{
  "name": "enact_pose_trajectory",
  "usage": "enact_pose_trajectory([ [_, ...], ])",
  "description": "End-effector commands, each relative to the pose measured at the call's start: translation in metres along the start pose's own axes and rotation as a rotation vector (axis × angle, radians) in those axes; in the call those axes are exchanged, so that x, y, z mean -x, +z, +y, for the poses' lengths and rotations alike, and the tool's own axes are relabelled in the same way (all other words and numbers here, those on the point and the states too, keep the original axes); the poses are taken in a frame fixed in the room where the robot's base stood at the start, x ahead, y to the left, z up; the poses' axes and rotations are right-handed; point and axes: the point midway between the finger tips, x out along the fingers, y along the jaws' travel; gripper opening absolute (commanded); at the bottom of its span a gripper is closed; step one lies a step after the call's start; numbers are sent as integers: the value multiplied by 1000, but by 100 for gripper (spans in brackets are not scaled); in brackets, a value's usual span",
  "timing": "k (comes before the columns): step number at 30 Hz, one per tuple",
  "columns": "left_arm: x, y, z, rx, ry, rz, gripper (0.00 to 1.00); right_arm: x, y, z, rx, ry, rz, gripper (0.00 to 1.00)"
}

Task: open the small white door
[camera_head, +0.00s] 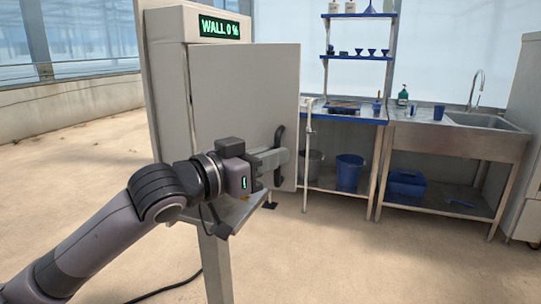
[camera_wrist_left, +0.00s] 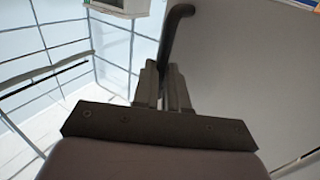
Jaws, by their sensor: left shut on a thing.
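The small white door (camera_head: 235,90) is a flat upright panel on the front of a white cabinet. It also fills the right side of the left wrist view (camera_wrist_left: 250,70). Its dark bar handle (camera_head: 279,136) is upright near the door's right edge. My left gripper (camera_head: 284,157) is shut on the handle, with its fingers on either side of the bar. In the left wrist view the handle (camera_wrist_left: 176,35) rises from between the fingers (camera_wrist_left: 164,88). I cannot tell whether the door stands slightly ajar. My right gripper is not in view.
The cabinet (camera_head: 172,75) carries a green display (camera_head: 219,28) reading "WALL 0 %" and stands on a metal post. A blue shelf bench (camera_head: 345,115) and a steel sink table (camera_head: 455,145) stand behind at right. The floor between is open. A cable lies on the floor.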

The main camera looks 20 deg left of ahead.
Motion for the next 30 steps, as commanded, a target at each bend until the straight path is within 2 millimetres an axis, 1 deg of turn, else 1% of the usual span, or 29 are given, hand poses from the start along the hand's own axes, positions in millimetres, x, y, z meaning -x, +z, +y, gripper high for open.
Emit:
enact_pose_trajectory([
  [6,16,-2,3,-2,84,-8,0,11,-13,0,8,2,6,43],
  [12,33,0,6,1,102,-4,0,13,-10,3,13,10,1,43],
  [23,36,0,7,0,100,-1,0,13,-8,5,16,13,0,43],
  [24,36,0,7,0,100,-1,22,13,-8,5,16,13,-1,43],
  [25,36,0,7,0,100,-1,32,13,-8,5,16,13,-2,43],
  [26,36,0,7,0,100,0,38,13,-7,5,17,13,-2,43],
  [30,36,0,7,0,101,-1,38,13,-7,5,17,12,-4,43],
])
